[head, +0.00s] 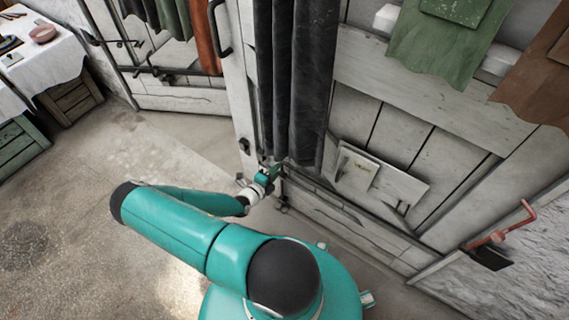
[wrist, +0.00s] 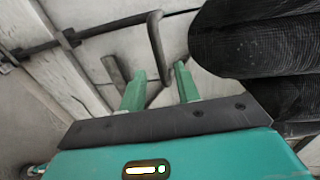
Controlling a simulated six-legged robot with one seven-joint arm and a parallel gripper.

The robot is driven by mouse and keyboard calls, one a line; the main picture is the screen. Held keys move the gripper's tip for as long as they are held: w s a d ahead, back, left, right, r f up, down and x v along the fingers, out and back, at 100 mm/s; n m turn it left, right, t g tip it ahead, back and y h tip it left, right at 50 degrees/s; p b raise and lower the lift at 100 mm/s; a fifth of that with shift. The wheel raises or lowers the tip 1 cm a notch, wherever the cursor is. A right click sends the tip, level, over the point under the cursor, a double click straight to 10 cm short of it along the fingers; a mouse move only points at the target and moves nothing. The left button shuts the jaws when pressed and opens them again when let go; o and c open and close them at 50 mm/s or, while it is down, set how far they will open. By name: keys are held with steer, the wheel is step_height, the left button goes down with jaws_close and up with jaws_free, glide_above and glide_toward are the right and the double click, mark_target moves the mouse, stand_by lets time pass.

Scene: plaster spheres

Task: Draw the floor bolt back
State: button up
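My gripper (head: 268,176) is low at the foot of the pale plank door, just below the dark hanging cloth. In the wrist view its two green fingers (wrist: 158,85) stand apart. A bent dark metal handle (wrist: 156,45) shows in the gap between them, and its lower end runs down behind or between the fingers; I cannot tell how deep it sits. A long dark rod (wrist: 100,33), apparently the bolt bar, runs across the planks through a bracket (wrist: 69,38). In the head view my gripper hides most of this hardware.
Dark cloth (head: 292,80) hangs close above my gripper and fills the wrist view's upper right (wrist: 250,40). A red-handled lever (head: 500,232) is at the right. A white-covered table (head: 50,65) stands far left. The floor at left (head: 90,220) is clear.

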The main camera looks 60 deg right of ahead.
mark_target(284, 162)
steer(key=x, duration=0.6)
steer(key=shift+d, duration=0.35)
steer(key=shift+c, duration=0.4)
jaws_close()
